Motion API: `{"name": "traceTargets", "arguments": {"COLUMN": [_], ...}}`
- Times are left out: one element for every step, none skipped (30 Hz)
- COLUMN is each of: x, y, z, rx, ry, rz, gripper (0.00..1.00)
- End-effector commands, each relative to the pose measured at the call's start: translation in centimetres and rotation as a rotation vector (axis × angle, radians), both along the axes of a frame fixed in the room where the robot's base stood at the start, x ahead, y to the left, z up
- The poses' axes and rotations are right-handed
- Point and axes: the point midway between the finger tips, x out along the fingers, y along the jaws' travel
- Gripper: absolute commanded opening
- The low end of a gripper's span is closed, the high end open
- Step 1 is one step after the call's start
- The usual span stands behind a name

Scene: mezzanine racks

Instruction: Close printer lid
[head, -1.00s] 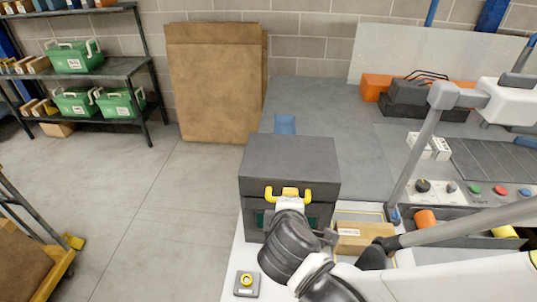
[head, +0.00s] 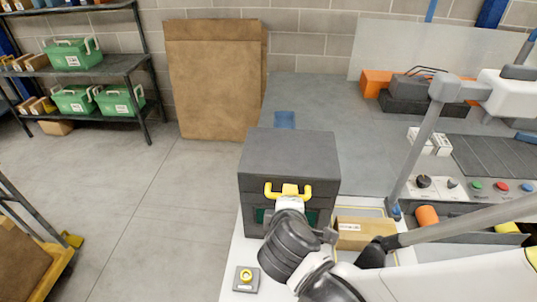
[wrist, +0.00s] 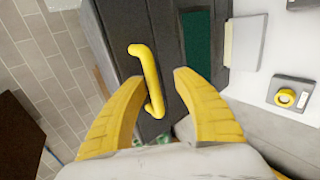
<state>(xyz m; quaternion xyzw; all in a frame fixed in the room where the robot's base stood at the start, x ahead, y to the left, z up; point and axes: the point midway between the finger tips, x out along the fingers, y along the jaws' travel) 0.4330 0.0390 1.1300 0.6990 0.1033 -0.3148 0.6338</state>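The printer (head: 289,150) is a dark grey box on the white surface, with its flat top looking level in the head view. A yellow bar handle (head: 307,190) sits on its front, and a green panel shows below it. I cannot tell whether a gap remains under the lid. In the wrist view the handle (wrist: 147,70) runs up between and beyond my gripper's yellow fingers (wrist: 160,78). The fingers are apart, with the handle's lower end between them; contact is unclear. In the head view my gripper (head: 290,189) is at the handle, partly hidden by the wrist.
A small grey box with a yellow button (head: 246,279) lies on the white surface in front. A cardboard box (head: 361,234) sits right of the printer. A grey bar (head: 420,150) and a control panel (head: 470,187) stand farther right. Open floor lies left.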

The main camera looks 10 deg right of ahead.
Motion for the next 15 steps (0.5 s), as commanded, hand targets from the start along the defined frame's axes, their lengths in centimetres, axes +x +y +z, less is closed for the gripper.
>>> {"name": "traceTargets", "arguments": {"x": [0.0, 0.0, 0.0, -0.1, -0.2, -0.4, -0.6, -0.8, -1.1, -1.4, -1.6, -2.1, -2.4, -2.7, -3.1], "y": [0.0, 0.0, 0.1, 0.1, 0.1, 0.2, 0.3, 0.4, 0.5, 0.6, 0.7, 0.8, 0.8, 1.0, 1.1], "z": [0.0, 0.1, 0.1, 0.2, 0.3, 0.4, 0.6, 0.7, 0.9, 1.1, 1.3, 1.6, 1.8, 2.0, 2.3], "rx": [0.0, 0.0, -0.001, -0.001, -0.001, -0.001, -0.002, -0.001, -0.001, -0.001, -0.002, -0.002, -0.001, -0.001, -0.001], "ry": [-0.001, -0.001, -0.001, -0.001, -0.001, -0.001, -0.001, -0.001, -0.001, -0.001, 0.0, 0.0, -0.002, -0.001, 0.0], "rz": [0.0, 0.0, 0.001, 0.001, 0.001, 0.002, 0.003, 0.004, 0.004, 0.004, 0.005, 0.005, 0.005, 0.006, 0.006], "gripper": [0.36, 0.36, 0.36, 0.36, 0.36, 0.36, 0.36, 0.36, 0.36, 0.36, 0.36, 0.36, 0.36, 0.36, 0.36]}}
